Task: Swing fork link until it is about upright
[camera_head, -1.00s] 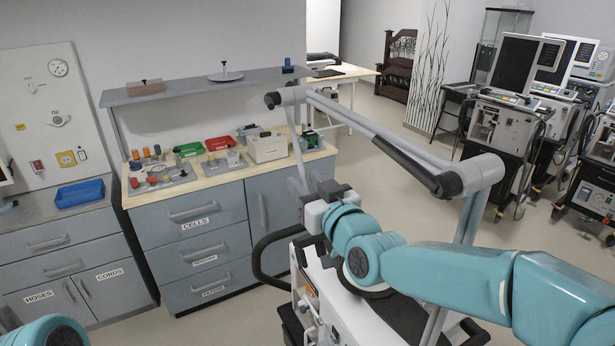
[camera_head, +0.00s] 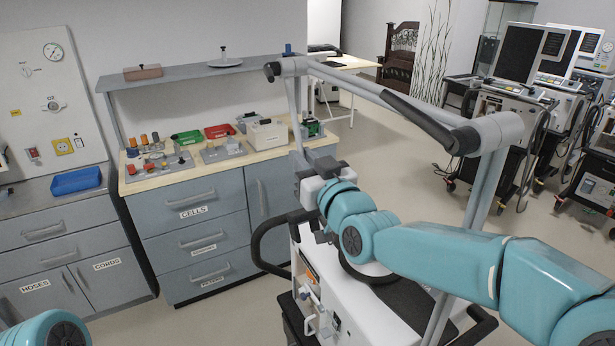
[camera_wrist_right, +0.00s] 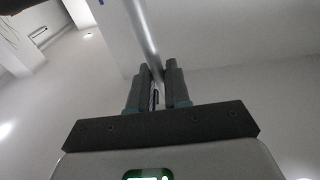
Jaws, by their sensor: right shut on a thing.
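The fork link (camera_head: 489,180) is a grey frame over the white cart (camera_head: 385,318). It has a leg at each side and a top bar with a black sleeve (camera_head: 420,118). Its legs look near upright with some lean; the exact angle is hard to tell. My right gripper (camera_head: 308,178) is at the left leg, below the upper left joint (camera_head: 287,68). In the right wrist view its fingers (camera_wrist_right: 157,88) are shut on a grey bar (camera_wrist_right: 142,28). The leg's lower end is hidden behind my right arm. My left gripper is out of view.
A drawer cabinet (camera_head: 200,238) with small parts and trays on top stands behind at left, under a shelf (camera_head: 185,81). A black loop handle (camera_head: 262,243) sticks out of the cart. Ventilators (camera_head: 510,100) stand at right. Open floor lies between.

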